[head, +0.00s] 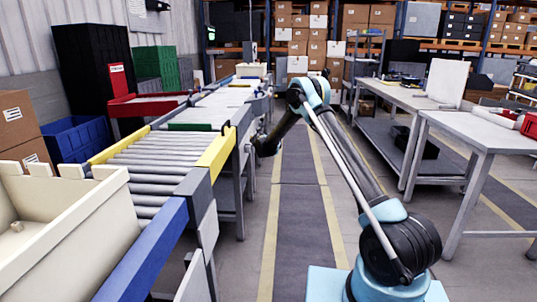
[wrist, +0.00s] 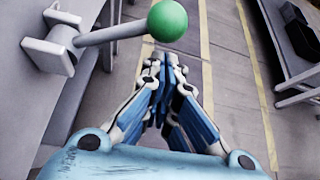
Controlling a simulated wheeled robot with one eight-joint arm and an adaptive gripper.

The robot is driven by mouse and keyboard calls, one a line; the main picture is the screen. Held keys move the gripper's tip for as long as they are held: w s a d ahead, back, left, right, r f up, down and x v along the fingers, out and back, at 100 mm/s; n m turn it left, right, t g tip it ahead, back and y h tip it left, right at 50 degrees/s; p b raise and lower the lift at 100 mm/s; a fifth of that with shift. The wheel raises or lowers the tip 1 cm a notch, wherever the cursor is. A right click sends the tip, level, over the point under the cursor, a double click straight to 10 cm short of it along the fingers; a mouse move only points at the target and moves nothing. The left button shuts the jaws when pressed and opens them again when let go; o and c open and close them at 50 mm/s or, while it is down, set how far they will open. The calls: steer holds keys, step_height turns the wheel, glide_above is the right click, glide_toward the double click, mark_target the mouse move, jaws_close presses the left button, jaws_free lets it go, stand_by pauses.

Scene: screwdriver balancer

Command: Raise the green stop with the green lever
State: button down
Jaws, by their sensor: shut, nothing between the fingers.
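The green lever shows in the wrist view as a grey rod (wrist: 110,35) with a round green knob (wrist: 167,20), sticking out sideways from a pale mount (wrist: 50,48). My gripper (wrist: 162,68) is shut and empty, its fingertips just below the knob in the picture. I cannot tell if they touch it. In the head view my gripper (head: 266,147) is at the right side of the conveyor, mostly hidden by its own wrist. A dark green bar, likely the green stop (head: 197,127), lies across the conveyor; its height is unclear.
The roller conveyor (head: 160,158) has yellow side pieces (head: 216,148) and a blue front rail (head: 145,250). A cream crate (head: 75,230) stands at the front left. A workbench (head: 480,130) is at the right. The aisle floor (head: 297,210) between is clear.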

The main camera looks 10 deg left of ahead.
steer(key=shift+s+a+r, duration=0.1)
steer(key=shift+a+r, duration=0.2)
steer(key=shift+r, duration=0.45)
steer(key=s+r, duration=0.1)
steer(key=s, duration=0.8)
steer(key=shift+s+d, duration=0.15)
steer(key=shift+d, duration=0.3)
steer(key=shift+d, duration=0.1)
stand_by(0.4)
